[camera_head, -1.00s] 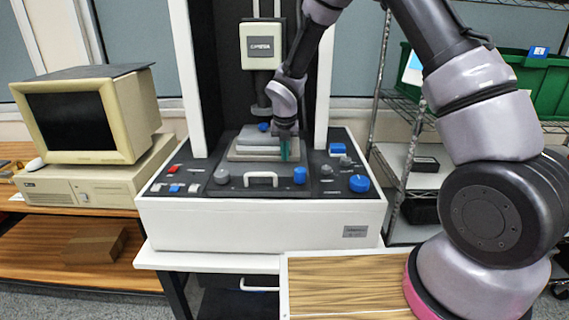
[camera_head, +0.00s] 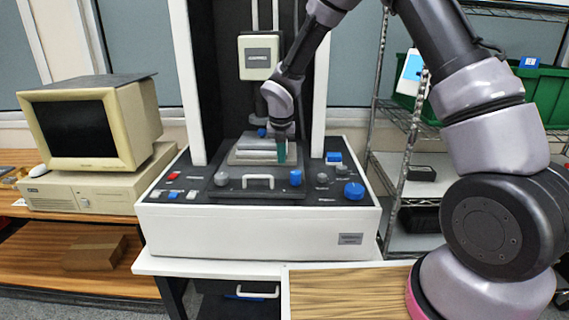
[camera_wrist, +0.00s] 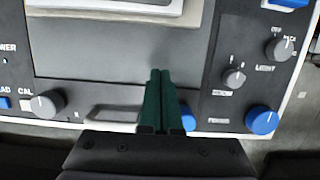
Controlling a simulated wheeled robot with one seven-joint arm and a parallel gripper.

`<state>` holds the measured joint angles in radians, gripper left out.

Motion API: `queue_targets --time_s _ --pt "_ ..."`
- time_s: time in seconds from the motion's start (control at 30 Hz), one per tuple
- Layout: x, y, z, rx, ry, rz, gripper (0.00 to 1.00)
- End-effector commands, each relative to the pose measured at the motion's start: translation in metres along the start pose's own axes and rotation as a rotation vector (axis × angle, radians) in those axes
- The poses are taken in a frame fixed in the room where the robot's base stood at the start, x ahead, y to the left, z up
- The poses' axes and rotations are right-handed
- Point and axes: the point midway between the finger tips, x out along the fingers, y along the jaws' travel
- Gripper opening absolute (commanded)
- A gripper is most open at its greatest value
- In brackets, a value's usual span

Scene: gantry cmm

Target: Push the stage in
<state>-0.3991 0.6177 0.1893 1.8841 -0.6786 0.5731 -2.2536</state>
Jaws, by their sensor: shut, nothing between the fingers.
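The stage is a dark grey plate (camera_head: 225,192) set in the top of the white measuring machine. It has a pale handle (camera_head: 258,181) along its front and a light grey stepped block (camera_head: 252,156) on it. My gripper (camera_head: 282,160) has green fingers, shut and empty, over the stage at the block's right front, behind the handle. I cannot tell whether the fingertips touch the plate.
A blue knob (camera_head: 295,177) and a grey knob (camera_head: 221,179) flank the handle. A larger blue knob (camera_head: 354,190) is at the right. The probe column (camera_head: 258,58) rises behind the block. A beige computer monitor (camera_head: 90,122) stands left, and a wire shelf (camera_head: 405,150) right.

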Motion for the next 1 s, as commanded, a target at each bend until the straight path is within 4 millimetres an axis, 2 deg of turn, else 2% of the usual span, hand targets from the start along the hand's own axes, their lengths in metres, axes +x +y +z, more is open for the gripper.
queue_targets --time_s 0.03,0.2,0.43,0.53,0.7,0.8,0.9,1.0 --pt "-0.012 0.0 0.0 0.001 -0.001 0.001 0.0" --pt "-0.044 0.0 -0.001 -0.001 0.0 0.0 0.0" --pt "-0.065 0.002 -0.006 0.002 0.006 -0.003 0.0" --pt "-0.072 0.014 -0.033 0.029 0.014 -0.009 0.0" --pt "-0.086 0.035 -0.104 0.114 0.019 -0.034 0.0" --pt "-0.092 0.04 -0.134 0.156 0.011 -0.045 0.0" --pt "-0.094 0.042 -0.149 0.179 0.005 -0.05 0.0" --pt "-0.088 0.042 -0.152 0.189 0.004 -0.052 0.0"
